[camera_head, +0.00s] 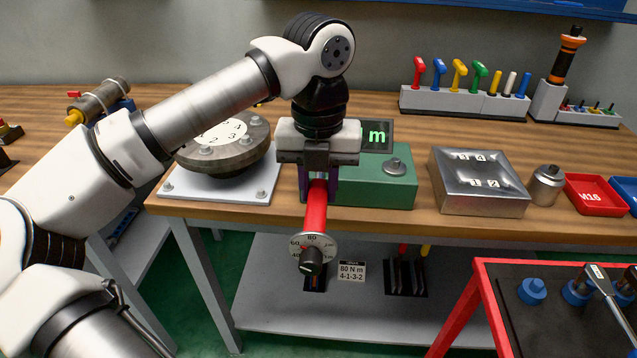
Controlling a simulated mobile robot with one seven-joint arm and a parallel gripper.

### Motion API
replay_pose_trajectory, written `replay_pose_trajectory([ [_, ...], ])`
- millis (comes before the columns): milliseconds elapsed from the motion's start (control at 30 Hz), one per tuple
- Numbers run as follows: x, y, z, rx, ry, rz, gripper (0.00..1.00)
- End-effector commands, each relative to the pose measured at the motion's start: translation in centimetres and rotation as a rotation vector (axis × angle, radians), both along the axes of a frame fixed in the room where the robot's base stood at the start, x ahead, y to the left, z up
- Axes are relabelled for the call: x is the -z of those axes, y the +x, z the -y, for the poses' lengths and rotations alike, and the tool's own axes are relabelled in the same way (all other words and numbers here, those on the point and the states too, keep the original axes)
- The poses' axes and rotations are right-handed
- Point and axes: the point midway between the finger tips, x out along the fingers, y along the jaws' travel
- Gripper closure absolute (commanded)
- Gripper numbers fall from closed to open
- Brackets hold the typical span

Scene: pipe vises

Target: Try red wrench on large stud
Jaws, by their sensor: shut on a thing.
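My gripper (318,185) points down at the front edge of the wooden bench and is shut on the red wrench (316,208). The wrench's red handle sticks out toward the camera, past the bench edge, and ends in a round dial (313,252) with a dark knob. The wrench's far end is hidden behind my gripper and wrist. A green box (375,185) with a grey stud-like fitting (396,166) on top stands just right of my gripper. A round flange (225,150) with several bolts sits on a white plate to the left. I cannot tell which is the large stud.
A metal block (480,180) with numbered spots, a metal cylinder (546,186) and a red tray (596,194) stand to the right. A rack (465,103) of coloured handles is behind.

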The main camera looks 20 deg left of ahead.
Motion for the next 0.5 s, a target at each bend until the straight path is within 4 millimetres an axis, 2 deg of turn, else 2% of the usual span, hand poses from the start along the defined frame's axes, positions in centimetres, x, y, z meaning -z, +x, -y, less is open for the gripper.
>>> replay_pose_trajectory([
  [500,0.70,0.01,0.00,0.000,0.000,0.001,1.00],
])
